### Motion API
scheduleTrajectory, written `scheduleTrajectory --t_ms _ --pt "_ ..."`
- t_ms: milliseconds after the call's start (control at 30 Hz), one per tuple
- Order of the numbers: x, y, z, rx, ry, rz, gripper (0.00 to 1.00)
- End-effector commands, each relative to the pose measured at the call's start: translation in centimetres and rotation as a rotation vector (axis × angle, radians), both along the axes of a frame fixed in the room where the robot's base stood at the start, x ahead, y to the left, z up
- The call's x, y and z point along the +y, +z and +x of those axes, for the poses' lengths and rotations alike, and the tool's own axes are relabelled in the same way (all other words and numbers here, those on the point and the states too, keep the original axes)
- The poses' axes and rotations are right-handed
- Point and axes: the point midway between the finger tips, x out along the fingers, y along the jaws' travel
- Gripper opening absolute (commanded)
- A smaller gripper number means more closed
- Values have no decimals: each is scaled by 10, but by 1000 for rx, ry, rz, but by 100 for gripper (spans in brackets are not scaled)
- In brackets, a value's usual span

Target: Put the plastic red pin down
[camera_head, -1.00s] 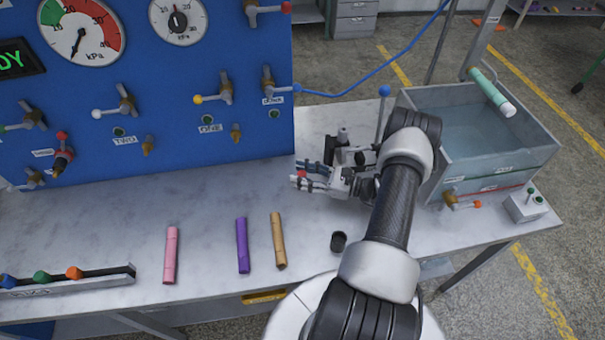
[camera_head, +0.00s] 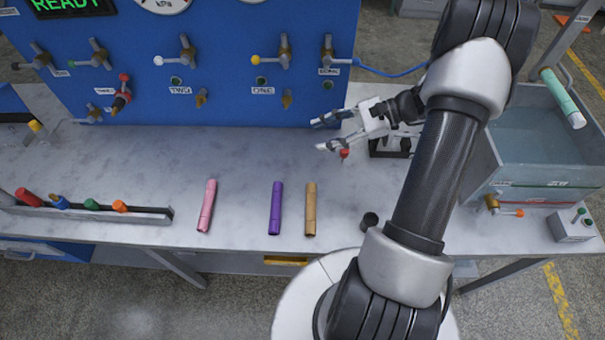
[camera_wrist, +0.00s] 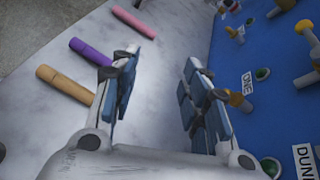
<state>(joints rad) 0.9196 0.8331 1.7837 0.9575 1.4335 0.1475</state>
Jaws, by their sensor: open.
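A small red pin (camera_head: 345,153) shows in the head view on the grey worktop, just below my gripper's lower finger and left of a dark-based fixture. Its lower part is too small to make out. My gripper (camera_head: 322,135) is open and apart from the pin, a little above the worktop. In the wrist view my two fingers stand wide apart around the gripper's empty middle (camera_wrist: 160,75), with bare worktop between them. The red pin does not show in the wrist view.
Pink (camera_head: 207,206), purple (camera_head: 275,208) and tan (camera_head: 310,210) tubes lie at the front. A blue valve panel (camera_head: 230,105) stands behind. A dark cup (camera_head: 370,221) and a water tank (camera_head: 480,185) are to the right. The worktop left of my gripper is clear.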

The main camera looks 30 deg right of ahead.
Motion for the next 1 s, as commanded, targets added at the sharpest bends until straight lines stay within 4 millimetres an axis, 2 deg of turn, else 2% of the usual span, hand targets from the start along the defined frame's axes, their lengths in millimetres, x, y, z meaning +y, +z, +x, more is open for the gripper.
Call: scheduleTrajectory --t_ms 33,200,300,500,633,800,1000 --pt "22 22 -1 -15 87 -79 42" --pt "83 71 -24 -72 363 -341 42" --pt "112 95 -45 -123 515 -498 42" --pt "155 131 -93 -273 796 -811 42" --pt "170 148 -125 -402 958 -1017 42" --pt "178 163 -157 -589 1123 -1266 42" --pt "178 171 -175 -745 1220 -1449 42"
